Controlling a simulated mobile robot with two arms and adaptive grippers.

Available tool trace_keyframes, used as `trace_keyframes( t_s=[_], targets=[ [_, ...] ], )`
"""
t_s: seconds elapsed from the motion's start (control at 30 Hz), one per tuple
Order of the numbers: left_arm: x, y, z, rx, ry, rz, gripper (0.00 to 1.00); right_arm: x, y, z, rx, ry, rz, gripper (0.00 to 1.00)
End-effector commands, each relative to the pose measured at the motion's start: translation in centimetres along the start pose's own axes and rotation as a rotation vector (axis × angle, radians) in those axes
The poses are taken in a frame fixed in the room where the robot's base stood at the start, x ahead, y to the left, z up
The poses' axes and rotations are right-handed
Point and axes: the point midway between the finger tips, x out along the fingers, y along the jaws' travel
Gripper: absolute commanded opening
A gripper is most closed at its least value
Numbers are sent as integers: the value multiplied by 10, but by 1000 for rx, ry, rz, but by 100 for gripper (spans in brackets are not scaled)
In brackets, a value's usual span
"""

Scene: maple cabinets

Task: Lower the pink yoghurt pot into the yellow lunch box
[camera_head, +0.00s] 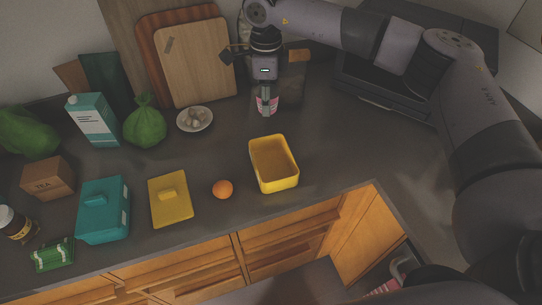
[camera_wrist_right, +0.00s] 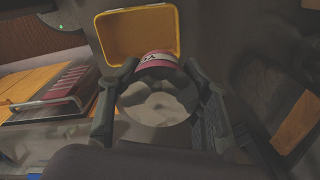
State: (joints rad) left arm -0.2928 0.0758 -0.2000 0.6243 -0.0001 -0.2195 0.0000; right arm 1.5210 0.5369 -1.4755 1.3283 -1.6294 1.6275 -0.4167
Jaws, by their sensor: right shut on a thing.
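The pink yoghurt pot (camera_head: 267,107) is below my right gripper (camera_head: 266,90), behind the yellow lunch box in the head view. My right gripper is shut on it. In the right wrist view the pot (camera_wrist_right: 158,62) shows its pink label and greyish top between the two fingers (camera_wrist_right: 158,85). The yellow lunch box (camera_head: 274,164) stands open and looks empty on the counter, nearer to me than the pot. In the wrist view the box (camera_wrist_right: 138,35) lies beyond the pot. I cannot tell the pot's height above the counter. My left gripper is not in view.
An orange (camera_head: 222,189) lies left of the lunch box, then a yellow lid (camera_head: 170,199) and a teal box (camera_head: 104,211). A bowl (camera_head: 195,119) and cutting boards (camera_head: 194,62) stand at the back. The counter right of the box is clear.

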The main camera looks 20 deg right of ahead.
Motion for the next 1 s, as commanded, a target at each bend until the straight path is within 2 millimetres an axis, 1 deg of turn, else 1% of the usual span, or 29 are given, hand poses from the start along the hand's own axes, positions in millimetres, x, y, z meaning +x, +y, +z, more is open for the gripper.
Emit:
trace_keyframes(
  t_s=[0.17, 0.3, 0.5, 0.6, 0.7, 1.0],
  targets=[
    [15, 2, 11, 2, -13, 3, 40, 28, 0, 0, 2, 2, 2, 12],
    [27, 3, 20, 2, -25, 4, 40, 54, 1, -1, 0, 2, 3, 12],
    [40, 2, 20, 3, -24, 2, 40, 83, 0, 0, 0, 1, 2, 12],
    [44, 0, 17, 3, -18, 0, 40, 92, 0, 0, -1, 0, 0, 12],
    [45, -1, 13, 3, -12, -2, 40, 96, 0, 0, -1, 0, 0, 12],
    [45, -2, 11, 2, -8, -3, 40, 97, 0, 0, -1, 0, 0, 12]
  ],
)
